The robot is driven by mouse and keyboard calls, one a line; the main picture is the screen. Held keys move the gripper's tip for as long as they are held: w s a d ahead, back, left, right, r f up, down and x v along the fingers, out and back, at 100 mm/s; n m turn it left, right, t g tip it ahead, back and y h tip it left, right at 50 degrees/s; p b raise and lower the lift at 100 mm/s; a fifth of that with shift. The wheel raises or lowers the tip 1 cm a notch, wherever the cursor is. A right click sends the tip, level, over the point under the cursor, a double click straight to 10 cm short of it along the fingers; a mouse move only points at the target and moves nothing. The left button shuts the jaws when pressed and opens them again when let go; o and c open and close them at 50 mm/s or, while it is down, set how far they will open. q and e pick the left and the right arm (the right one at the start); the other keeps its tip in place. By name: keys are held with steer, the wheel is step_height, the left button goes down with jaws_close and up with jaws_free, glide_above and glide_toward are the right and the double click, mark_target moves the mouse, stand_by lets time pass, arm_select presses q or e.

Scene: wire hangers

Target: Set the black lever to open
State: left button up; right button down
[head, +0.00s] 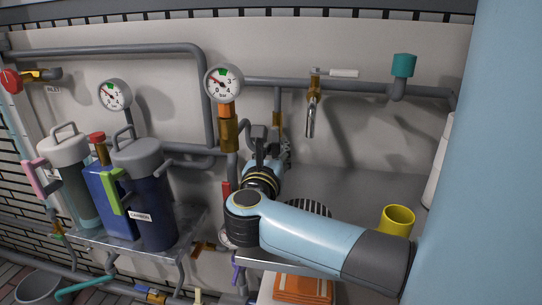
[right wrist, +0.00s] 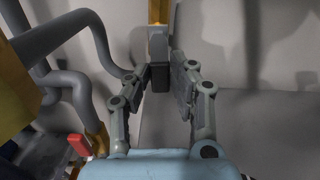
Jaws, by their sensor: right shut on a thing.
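The black lever (right wrist: 159,76) shows in the right wrist view as a dark upright piece below a brass fitting (right wrist: 158,11). My right gripper (right wrist: 166,78) is shut on the lever, with one finger on either side of it. In the head view my right gripper (head: 265,140) is at the wall, just below a brass fitting on the pipe. There the gripper and wrist hide the lever. The lever's exact angle is hard to tell. My left gripper is not in view.
Two pressure gauges (head: 224,84) and grey pipes run along the wall. Filter canisters (head: 147,190) stand at the left. A brass tap (head: 312,95) hangs to the right of the gripper. A yellow cup (head: 398,220) stands on the counter at the right.

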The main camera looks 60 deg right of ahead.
steer(key=shift+w+a+f+m, duration=0.1)
steer(key=shift+w+m, duration=0.05)
steer(key=shift+m, duration=0.35)
steer(key=c, duration=1.2)
jaws_free()
steer(key=shift+o, duration=0.2)
steer(key=shift+a, duration=0.5)
steer(key=v, duration=0.6)
steer(key=shift+s+a, duration=0.25)
